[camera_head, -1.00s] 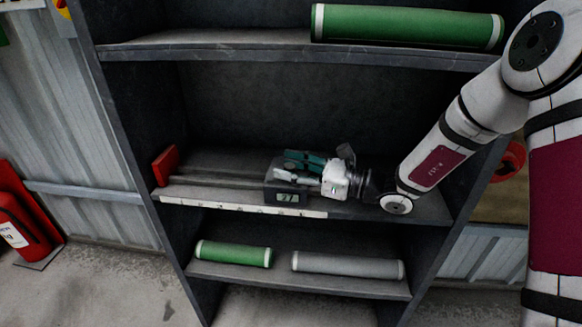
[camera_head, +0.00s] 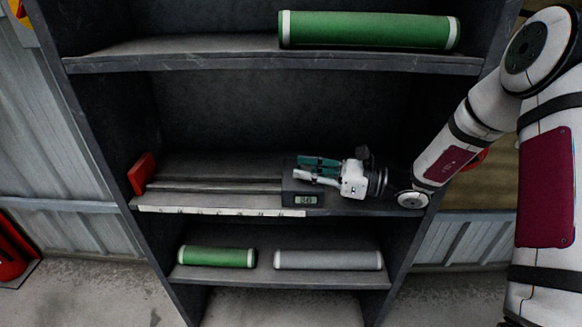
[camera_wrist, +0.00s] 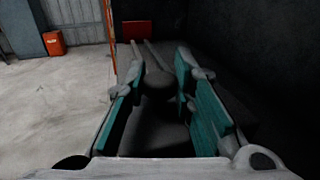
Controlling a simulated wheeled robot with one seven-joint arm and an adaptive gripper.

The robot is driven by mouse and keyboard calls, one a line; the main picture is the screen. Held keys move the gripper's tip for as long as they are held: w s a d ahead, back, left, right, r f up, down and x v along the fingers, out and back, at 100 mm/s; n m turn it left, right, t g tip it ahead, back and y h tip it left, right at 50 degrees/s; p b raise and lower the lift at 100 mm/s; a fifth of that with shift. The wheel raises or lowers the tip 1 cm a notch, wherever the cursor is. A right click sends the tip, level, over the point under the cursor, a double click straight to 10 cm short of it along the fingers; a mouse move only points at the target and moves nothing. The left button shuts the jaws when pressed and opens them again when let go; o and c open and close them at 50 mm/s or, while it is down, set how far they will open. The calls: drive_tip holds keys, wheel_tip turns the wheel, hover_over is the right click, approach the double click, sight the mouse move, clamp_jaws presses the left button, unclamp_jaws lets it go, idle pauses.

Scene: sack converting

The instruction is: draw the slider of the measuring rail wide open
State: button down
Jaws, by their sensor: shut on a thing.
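The measuring rail (camera_head: 215,186) runs along the middle shelf, with a red end block (camera_head: 142,174) at its left end. The slider (camera_head: 290,195), a dark block with a small lit display, sits near the right end of the rail and of its white scale strip. My gripper (camera_head: 313,168) comes in from the right, low over the slider, and is shut on it. In the wrist view my gripper's teal pads (camera_wrist: 160,98) stand on both sides of a dark rounded part of the slider (camera_wrist: 159,84). The red block (camera_wrist: 138,29) shows far ahead there.
A large green roll (camera_head: 368,31) lies on the shelf above. A smaller green roll (camera_head: 217,257) and a grey roll (camera_head: 327,260) lie on the shelf below. The cabinet's back wall (camera_head: 260,112) is close behind the rail.

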drive_tip(key=c, duration=1.3)
unclamp_jaws()
drive_tip(key=shift+c, duration=0.2)
wheel_tip(320, 180, up, 10)
